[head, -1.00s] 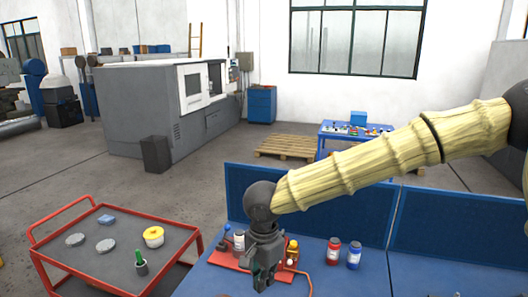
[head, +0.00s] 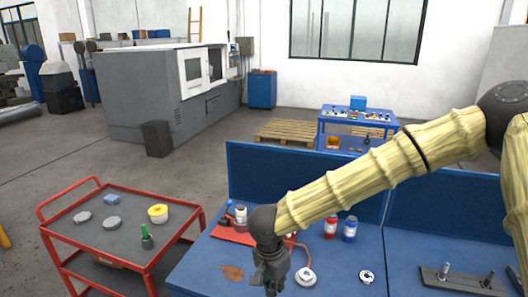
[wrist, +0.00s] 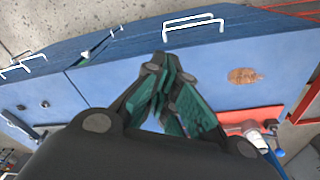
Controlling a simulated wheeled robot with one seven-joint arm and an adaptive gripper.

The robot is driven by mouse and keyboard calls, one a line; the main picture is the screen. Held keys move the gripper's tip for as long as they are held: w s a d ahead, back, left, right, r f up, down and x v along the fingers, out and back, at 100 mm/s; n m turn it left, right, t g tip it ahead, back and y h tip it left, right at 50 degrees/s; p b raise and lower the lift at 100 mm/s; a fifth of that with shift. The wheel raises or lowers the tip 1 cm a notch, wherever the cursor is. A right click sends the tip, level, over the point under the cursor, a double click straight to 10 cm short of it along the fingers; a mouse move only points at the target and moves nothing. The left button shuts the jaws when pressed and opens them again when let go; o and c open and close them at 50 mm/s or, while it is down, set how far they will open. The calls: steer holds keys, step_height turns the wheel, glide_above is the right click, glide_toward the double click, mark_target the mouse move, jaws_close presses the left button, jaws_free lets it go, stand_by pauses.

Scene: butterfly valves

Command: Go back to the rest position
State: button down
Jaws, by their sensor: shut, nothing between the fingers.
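My gripper (head: 270,282) is shut and empty. It hangs from my yellow-sleeved arm over the left part of the blue workbench (head: 330,283), pointing down. In the wrist view, its teal fingers (wrist: 170,92) close together above the blue top. A red plate (head: 232,236) lies behind the gripper and is partly hidden by my arm. A white-grey round part (head: 305,277) lies just right of the gripper, apart from it. A small ring-shaped part (head: 367,277) lies further right.
A grey block with pins (head: 460,281) lies at right. A red cart (head: 112,247) stands left of the bench. A brown stain (head: 231,272) marks the bench top.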

steer(key=s+d+f+n+t+h+b, duration=0.1)
steer(key=s+d+f+n+b, duration=0.25)
steer(key=f, duration=1.05)
steer(key=s+d+f+t+b, duration=0.1)
steer(key=s+d+f+b, duration=0.35)
steer(key=f, duration=0.95)
steer(key=s+d+f+n+g+b, duration=0.1)
steer(key=s+d+f, duration=0.3)
steer(key=s, duration=0.3)
steer(key=s+d+f+n+y+b, duration=0.1)
steer(key=s+d+f+n+b, duration=0.1)
steer(key=s+d+f, duration=0.2)
steer(key=s+d+f+n+g+y+b, duration=0.1)
steer(key=s+d+f+n+b, duration=0.1)
steer(key=s+d+f, duration=0.2)
steer(key=s+f, duration=0.3)
steer(key=s, duration=0.5)
steer(key=shift+f+g, duration=0.3)
steer(key=shift+n, duration=0.25)
